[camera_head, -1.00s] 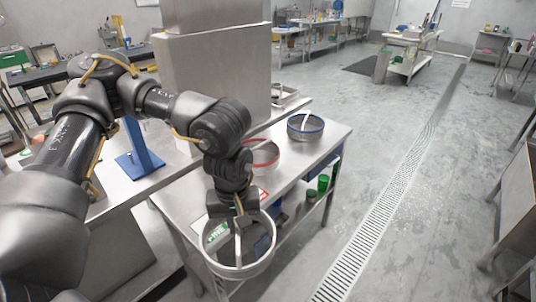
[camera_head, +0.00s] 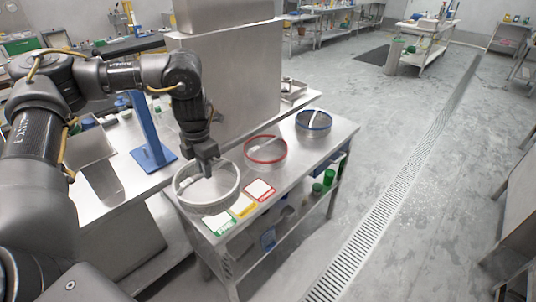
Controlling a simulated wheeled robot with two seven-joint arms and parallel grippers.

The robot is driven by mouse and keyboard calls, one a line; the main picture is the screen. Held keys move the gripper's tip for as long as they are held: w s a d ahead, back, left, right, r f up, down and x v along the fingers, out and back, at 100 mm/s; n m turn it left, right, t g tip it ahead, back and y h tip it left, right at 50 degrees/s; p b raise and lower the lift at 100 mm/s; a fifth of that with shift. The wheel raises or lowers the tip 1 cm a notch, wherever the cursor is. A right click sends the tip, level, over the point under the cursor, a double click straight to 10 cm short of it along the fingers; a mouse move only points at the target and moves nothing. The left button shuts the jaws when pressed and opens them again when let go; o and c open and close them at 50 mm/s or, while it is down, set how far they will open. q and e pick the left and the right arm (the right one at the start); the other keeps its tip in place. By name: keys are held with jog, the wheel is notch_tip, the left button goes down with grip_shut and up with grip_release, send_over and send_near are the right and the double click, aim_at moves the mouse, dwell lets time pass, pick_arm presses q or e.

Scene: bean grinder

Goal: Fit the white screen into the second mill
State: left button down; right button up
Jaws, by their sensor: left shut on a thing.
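The white screen (camera_head: 181,199) is a round sieve with a white rim and a bar across it. My left gripper (camera_head: 207,172) points down and is shut on its bar. The screen hangs over the left end of the steel side table (camera_head: 290,188), beside the cards; its height above the top is hard to tell. A large steel housing (camera_head: 235,85) stands behind it; I cannot tell whether this is the second mill, and no opening shows on its visible faces. My right gripper is not in view.
A red-rimmed screen (camera_head: 266,162) and a blue-rimmed screen (camera_head: 313,130) sit on the side table. Green (camera_head: 219,226), yellow (camera_head: 242,206) and red (camera_head: 260,190) cards lie along its front. A blue stand (camera_head: 150,135) is at left. The floor at right is open.

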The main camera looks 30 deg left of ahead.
pick_arm(q)
jog(key=w+a+f, duration=0.5)
jog(key=w+f, duration=0.4)
jog(key=w, duration=0.3)
jog(key=shift+w+f, duration=0.2)
jog(key=shift+f, duration=0.05)
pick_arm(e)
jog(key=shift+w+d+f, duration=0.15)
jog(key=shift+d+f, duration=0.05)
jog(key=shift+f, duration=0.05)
pick_arm(q)
jog(key=f, duration=0.1)
jog(key=f+p, duration=0.1)
jog(key=f, duration=0.1)
jog(key=shift+w+a+f, duration=0.2)
jog(key=shift+f, duration=0.05)
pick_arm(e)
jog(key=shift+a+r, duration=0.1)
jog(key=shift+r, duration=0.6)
pick_arm(q)
jog(key=shift+s, duration=0.1)
